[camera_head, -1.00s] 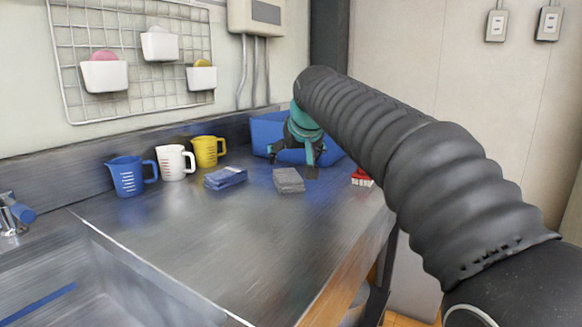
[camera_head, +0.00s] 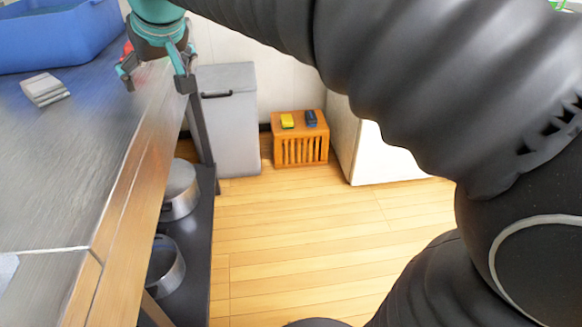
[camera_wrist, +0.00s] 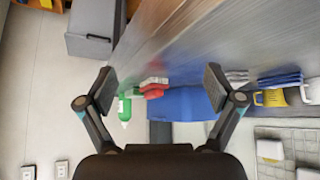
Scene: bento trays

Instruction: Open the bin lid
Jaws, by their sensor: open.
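A tall grey bin (camera_head: 227,135) stands on the floor past the end of the counter. Its grey lid (camera_head: 228,77) looks shut, with a dark bar handle (camera_head: 216,94) at the upper front. The bin (camera_wrist: 85,45) and its dark handle (camera_wrist: 97,37) also show at the upper left of the wrist view. My gripper (camera_head: 157,86) is open and empty over the counter's far end, left of the bin and apart from it. In the wrist view, my gripper (camera_wrist: 160,88) has its two fingers spread wide with nothing between them.
The steel counter (camera_head: 85,150) fills the left, with a blue tub (camera_head: 60,40) and grey cloths (camera_head: 44,90) on it. Pots (camera_head: 180,190) sit on a shelf below. A slatted wooden crate (camera_head: 300,150) stands right of the bin. The wooden floor (camera_head: 300,240) in front is clear.

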